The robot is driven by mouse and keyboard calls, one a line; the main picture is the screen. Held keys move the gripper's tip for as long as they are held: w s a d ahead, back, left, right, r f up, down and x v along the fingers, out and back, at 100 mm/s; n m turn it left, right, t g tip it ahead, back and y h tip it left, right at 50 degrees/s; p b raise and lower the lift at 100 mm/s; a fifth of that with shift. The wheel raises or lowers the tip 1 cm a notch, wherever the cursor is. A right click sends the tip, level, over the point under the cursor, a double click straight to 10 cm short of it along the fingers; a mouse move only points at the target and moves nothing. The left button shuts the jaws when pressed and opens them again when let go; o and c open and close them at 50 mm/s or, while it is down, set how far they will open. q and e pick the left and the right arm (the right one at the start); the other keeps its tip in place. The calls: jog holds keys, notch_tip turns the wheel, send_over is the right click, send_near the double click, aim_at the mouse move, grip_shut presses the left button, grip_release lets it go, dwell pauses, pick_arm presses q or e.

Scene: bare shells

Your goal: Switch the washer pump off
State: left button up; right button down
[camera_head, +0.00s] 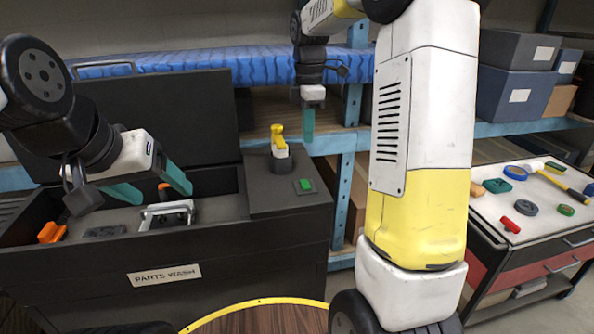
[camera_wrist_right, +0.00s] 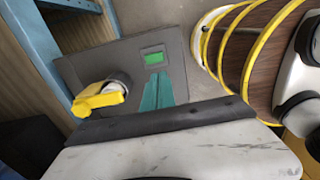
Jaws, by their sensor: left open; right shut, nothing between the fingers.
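The dark parts washer (camera_head: 100,262) carries a label reading "PARTS WASH". The wrist view also shows the handle (camera_wrist_right: 98,97) and the green square (camera_wrist_right: 154,58). My right gripper (camera_head: 308,137) is shut and empty, pointing down to the right of the handle. In the wrist view its teal fingers (camera_wrist_right: 165,90) are together, apart from the handle. My left gripper (camera_head: 166,195) is open and empty over the washer's basin.
The basin holds a grey metal frame part (camera_head: 168,213) and orange pieces (camera_head: 52,232). The raised lid (camera_head: 170,112) stands behind it. A blue shelf rack (camera_head: 343,190) stands behind the ledge. A tool cart (camera_head: 535,225) with small parts is at right.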

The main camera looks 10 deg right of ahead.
aim_at(307, 186)
notch_tip(307, 186, down, 14)
dwell(0.7)
jog(key=shift+s+f, duration=0.1)
jog(key=shift+f, duration=0.15)
dwell(0.4)
